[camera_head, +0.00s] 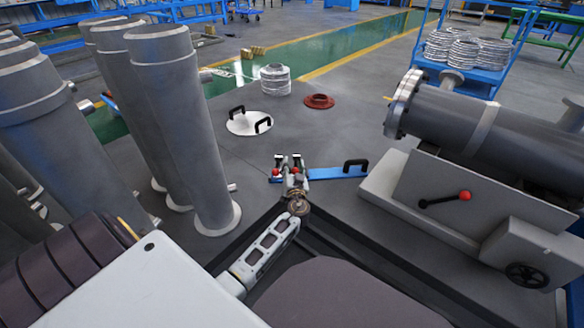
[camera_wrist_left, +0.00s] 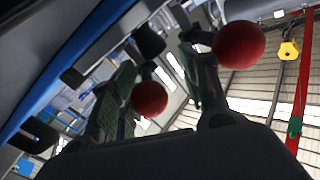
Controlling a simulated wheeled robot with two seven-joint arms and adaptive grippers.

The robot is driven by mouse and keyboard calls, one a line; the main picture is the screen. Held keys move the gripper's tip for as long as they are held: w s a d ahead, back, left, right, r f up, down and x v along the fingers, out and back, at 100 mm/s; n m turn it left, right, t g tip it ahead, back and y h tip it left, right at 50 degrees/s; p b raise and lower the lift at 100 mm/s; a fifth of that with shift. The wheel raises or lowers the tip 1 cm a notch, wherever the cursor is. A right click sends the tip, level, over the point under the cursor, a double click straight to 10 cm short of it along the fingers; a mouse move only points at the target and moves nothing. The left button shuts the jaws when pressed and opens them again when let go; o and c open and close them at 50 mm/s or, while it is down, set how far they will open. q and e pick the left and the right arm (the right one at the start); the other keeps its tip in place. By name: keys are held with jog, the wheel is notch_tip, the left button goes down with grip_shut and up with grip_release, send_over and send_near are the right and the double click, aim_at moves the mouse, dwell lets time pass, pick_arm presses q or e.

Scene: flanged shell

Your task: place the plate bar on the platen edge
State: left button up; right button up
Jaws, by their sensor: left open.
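A blue bar with a black handle, which looks like the plate bar (camera_head: 330,173), lies on the grey surface just right of centre in the head view. In the left wrist view a blue edge (camera_wrist_left: 70,68), apparently the same bar, runs diagonally on the left. My left gripper (camera_head: 289,162) is open at the bar's left end, overlapping it in the picture; contact cannot be told. Which edge is the platen edge is unclear. My right gripper is out of view.
Tall grey flanged cylinders (camera_head: 178,125) stand at the left. A large flanged shell (camera_head: 470,125) rests on a grey stand (camera_head: 440,210) at the right. A white round plate with two black handles (camera_head: 248,123) and a red ring (camera_head: 319,101) lie beyond the gripper.

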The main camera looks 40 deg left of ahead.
pick_arm(q)
jog(key=shift+s+d, duration=0.1)
jog(key=p+v, duration=0.2)
jog(key=v, duration=0.9)
jog(key=shift+s+d, duration=0.2)
jog(key=shift+s, duration=0.05)
dwell(0.5)
